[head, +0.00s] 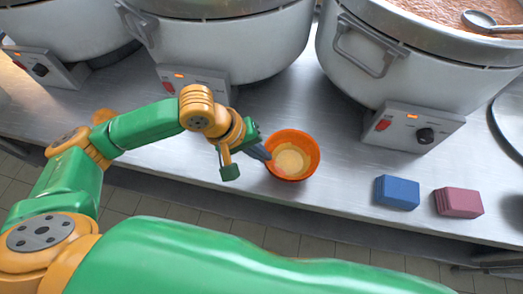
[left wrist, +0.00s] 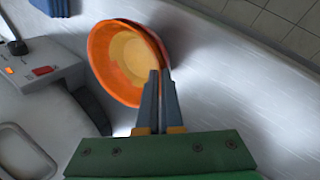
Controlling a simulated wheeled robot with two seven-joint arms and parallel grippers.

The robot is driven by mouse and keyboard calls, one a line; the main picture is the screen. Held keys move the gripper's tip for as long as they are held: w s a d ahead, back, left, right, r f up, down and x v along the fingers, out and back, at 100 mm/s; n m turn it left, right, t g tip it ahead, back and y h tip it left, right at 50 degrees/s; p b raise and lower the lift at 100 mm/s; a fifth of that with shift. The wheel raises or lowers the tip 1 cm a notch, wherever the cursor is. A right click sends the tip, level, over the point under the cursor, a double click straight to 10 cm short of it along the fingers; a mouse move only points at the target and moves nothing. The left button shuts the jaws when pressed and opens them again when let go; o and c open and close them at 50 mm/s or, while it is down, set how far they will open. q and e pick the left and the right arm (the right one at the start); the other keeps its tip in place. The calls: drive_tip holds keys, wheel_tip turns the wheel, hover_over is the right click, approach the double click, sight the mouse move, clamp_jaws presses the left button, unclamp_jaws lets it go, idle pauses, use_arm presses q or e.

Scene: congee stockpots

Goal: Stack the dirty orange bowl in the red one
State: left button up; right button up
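The orange bowl (head: 291,155) stands on the steel counter with a pale yellowish residue inside. It also shows in the left wrist view (left wrist: 112,75). A darker red-brown edge (left wrist: 152,38) shows along one side of it there; I cannot tell whether this is a red bowl beneath or the orange bowl's own outer wall. No separate red bowl is in view. My left gripper (head: 264,156) is at the orange bowl's left rim. In the left wrist view its fingers (left wrist: 160,72) are close together with the rim at their tips. My right gripper is not in view.
Large stockpots (head: 230,45) stand along the back, one full of congee with a ladle (head: 480,19). A blue block (head: 397,192) and a maroon block (head: 459,202) lie right of the bowl. The counter's front edge is close below the bowl.

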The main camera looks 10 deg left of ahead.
use_arm(q)
drive_tip(key=o, duration=0.4)
drive_tip(key=shift+o, duration=0.2)
drive_tip(key=shift+r, duration=0.1)
drive_tip(key=p+v, duration=0.2)
drive_tip(key=v, duration=1)
drive_tip(key=shift+r, duration=0.2)
